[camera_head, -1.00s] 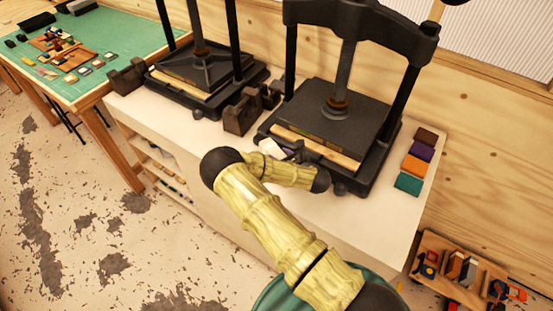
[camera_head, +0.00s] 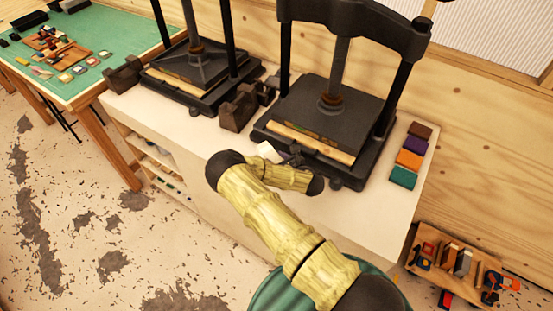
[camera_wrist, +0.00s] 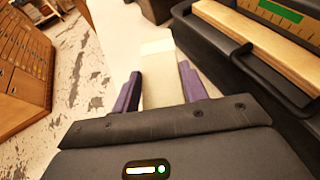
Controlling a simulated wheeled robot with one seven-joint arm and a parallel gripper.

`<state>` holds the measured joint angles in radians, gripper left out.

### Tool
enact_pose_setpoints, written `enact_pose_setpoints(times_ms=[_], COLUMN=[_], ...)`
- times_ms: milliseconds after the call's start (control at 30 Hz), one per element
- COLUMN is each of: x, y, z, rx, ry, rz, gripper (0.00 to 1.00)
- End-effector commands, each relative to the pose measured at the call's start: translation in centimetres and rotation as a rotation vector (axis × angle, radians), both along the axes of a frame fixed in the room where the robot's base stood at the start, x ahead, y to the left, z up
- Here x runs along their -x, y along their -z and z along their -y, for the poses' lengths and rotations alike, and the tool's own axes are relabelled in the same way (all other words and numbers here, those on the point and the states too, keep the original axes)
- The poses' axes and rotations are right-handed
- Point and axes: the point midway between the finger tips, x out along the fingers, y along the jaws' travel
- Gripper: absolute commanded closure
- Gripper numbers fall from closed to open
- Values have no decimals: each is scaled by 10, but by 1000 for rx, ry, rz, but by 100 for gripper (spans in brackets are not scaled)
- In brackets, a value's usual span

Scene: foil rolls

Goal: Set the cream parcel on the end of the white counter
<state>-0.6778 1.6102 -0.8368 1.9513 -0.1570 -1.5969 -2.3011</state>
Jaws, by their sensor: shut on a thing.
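The cream parcel (camera_wrist: 158,75) is a pale block between the two purple fingers of my gripper (camera_wrist: 159,88) in the wrist view. My gripper is shut on it. In the head view the parcel (camera_head: 267,151) shows as a small pale shape at the front of the right-hand press, and my arm hides most of the gripper. The white counter (camera_head: 205,140) runs under both presses. Its right end has a bare strip in front of several coloured blocks. I cannot tell whether the parcel touches the counter.
The right-hand press (camera_head: 330,120) stands close beside my gripper; its dark bed edge (camera_wrist: 245,65) is near in the wrist view. A left-hand press (camera_head: 200,75) and dark metal blocks (camera_head: 240,108) stand further left. Coloured blocks (camera_head: 409,159) line the right end. A wooden tray (camera_head: 455,262) is lower right.

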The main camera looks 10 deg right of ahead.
Motion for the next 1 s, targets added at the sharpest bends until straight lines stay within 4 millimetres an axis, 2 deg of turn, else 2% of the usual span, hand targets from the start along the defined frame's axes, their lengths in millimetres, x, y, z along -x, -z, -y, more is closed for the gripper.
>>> enact_pose_setpoints(times_ms=[33,67,167,567,767,1000], x=[0,0,0,0,18,49], y=[2,2,2,-3,-7,-22], z=[0,0,0,1,11,29], rx=[0,0,0,0,2,2], ry=[0,0,1,1,4,4], rz=[2,0,0,0,-1,-1], gripper=[100,53,35,35,35,35])
